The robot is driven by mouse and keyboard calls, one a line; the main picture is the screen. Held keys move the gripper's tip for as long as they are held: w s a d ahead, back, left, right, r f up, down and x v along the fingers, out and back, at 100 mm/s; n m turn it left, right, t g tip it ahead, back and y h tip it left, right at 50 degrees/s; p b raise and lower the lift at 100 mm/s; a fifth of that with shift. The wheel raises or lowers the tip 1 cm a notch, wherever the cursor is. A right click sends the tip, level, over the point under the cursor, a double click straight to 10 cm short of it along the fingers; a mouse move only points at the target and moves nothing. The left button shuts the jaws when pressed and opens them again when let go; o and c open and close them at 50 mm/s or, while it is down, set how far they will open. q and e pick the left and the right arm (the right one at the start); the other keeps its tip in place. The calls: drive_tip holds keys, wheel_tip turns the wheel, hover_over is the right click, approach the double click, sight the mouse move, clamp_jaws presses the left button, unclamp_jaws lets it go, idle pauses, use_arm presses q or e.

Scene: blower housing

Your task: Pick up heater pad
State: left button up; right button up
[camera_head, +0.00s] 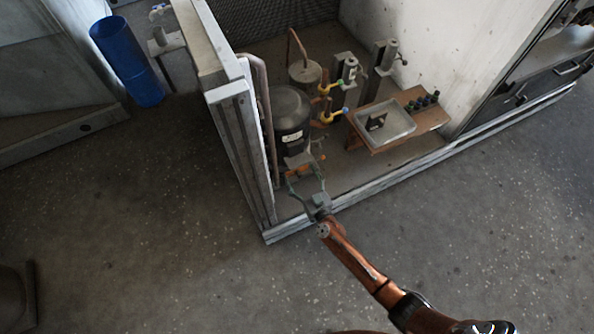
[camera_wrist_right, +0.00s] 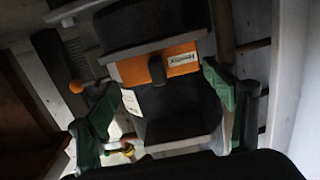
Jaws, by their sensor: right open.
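The heater pad appears as an orange block with a white label (camera_wrist_right: 160,64) in the right wrist view, with a dark part across its middle. In the head view an orange piece (camera_head: 299,172) shows low in front of the black compressor (camera_head: 290,106). My right gripper (camera_head: 306,181) is open just in front of it. In the right wrist view, its green fingers (camera_wrist_right: 161,88) stand apart on either side of the orange pad, with nothing held between them. I cannot tell whether either finger touches the pad. My left gripper is in neither view.
Pale frame posts (camera_head: 240,150) stand close left of my right gripper. Yellow-handled valves (camera_head: 333,116) and copper pipes lie behind it. A small wooden table (camera_head: 432,117) holds a metal tray (camera_head: 402,123) to the right. A blue cylinder (camera_head: 127,62) stands far left. The front floor is clear.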

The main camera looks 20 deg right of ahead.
clamp_jaws()
idle(0.8)
